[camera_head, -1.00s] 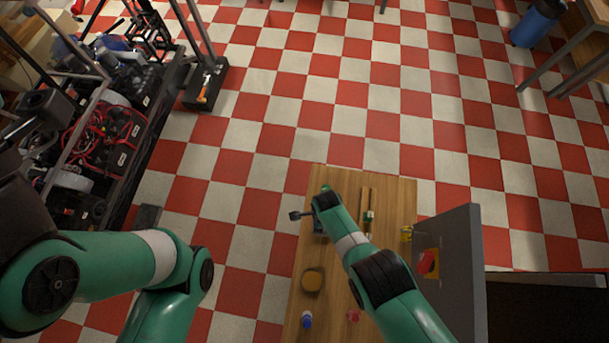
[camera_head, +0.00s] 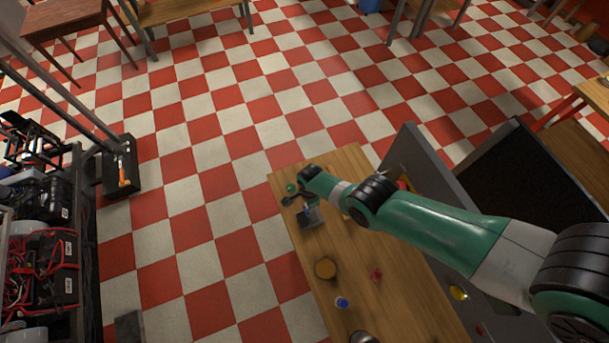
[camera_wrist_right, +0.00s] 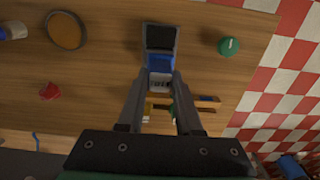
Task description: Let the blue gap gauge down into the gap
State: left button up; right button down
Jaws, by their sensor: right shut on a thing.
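The blue gap gauge (camera_wrist_right: 160,64) is between the fingertips of my right gripper (camera_wrist_right: 161,80) in the right wrist view. The gripper is shut on it. A dark grey, square-framed block (camera_wrist_right: 161,37) lies directly beyond the gauge; they overlap in this view, and I cannot tell whether they touch or where the gap is. In the head view my right gripper (camera_head: 299,198) is small and dark above the table's far left part, beside the grey block (camera_head: 311,217). My left gripper is not in view.
The wooden table (camera_head: 395,302) carries a round amber-topped object (camera_head: 326,268), a small red piece (camera_head: 376,274) and a blue-and-white object (camera_head: 342,302). A green round object (camera_wrist_right: 229,45) is right of the block. A wooden piece (camera_wrist_right: 205,103) lies near the fingers. A grey panel stands at the table's right.

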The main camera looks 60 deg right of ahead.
notch_tip(320, 180, down, 6)
jog(key=b, duration=0.6)
jog(key=shift+a+f, duration=0.1)
jog(key=shift+f, duration=0.1)
jog(key=shift+f+b, duration=1.4)
jog(key=shift+b, duration=0.2)
dwell(1.3)
dwell(0.4)
jog(key=c, duration=0.5)
grip_release()
